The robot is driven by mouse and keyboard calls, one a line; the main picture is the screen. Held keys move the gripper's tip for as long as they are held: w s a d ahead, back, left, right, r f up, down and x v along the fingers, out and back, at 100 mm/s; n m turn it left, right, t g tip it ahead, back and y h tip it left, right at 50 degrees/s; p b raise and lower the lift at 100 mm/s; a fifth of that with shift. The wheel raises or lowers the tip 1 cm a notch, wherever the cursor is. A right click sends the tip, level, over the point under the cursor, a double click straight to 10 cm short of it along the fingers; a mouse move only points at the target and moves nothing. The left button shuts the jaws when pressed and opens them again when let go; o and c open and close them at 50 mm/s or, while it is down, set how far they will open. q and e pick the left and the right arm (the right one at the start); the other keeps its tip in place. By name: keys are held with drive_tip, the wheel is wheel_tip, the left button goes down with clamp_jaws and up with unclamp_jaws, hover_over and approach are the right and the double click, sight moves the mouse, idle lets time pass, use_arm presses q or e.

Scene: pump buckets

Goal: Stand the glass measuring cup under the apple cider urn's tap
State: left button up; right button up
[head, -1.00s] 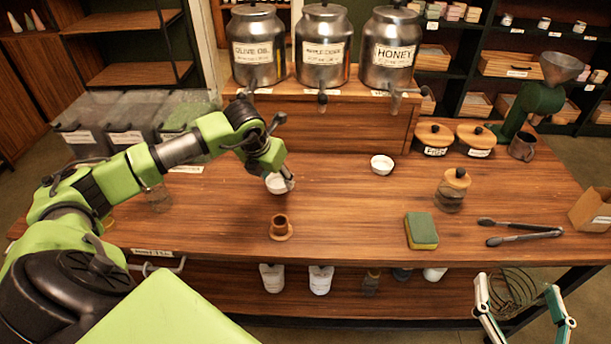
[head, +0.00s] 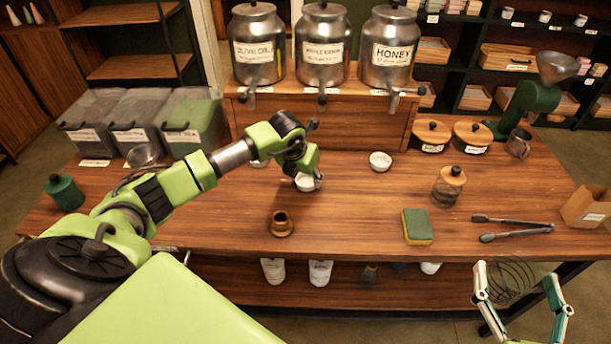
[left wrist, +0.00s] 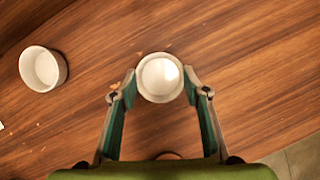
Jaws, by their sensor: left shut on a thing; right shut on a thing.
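The apple cider urn (head: 323,72) is the middle of three metal urns on a wooden stand, its tap (head: 322,97) over the front edge. My left gripper (head: 310,178) is shut on a small white round cup (head: 306,185), in front of the stand. In the left wrist view this cup (left wrist: 160,77) sits between both fingertips. My right gripper (head: 520,275) is at the lower right, shut on a wire whisk (head: 511,282).
White ramekins (head: 380,161) stand near the stand, one (left wrist: 42,68) close to my left gripper. A brown cup (head: 282,224), sponge (head: 417,227), jar (head: 448,187) and tongs (head: 512,228) are on the table. Clear bins (head: 185,125) stand at the left.

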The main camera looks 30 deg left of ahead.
use_arm(q)
drive_tip(key=shift+f, duration=0.1)
use_arm(e)
drive_tip(key=shift+f, duration=0.1)
use_arm(q)
drive_tip(key=o, duration=1.1)
drive_tip(key=shift+r, duration=0.2)
use_arm(e)
drive_tip(key=shift+r, duration=0.2)
use_arm(q)
drive_tip(key=shift+s+r, duration=0.15)
drive_tip(key=shift+r, duration=0.15)
use_arm(e)
drive_tip(key=shift+f, duration=0.15)
use_arm(q)
drive_tip(key=b+v, duration=0.1)
drive_tip(key=v, duration=1)
drive_tip(key=shift+b, duration=0.3)
use_arm(e)
drive_tip(key=shift+f, duration=0.75)
use_arm(q)
drive_tip(key=shift+s+d, duration=0.1)
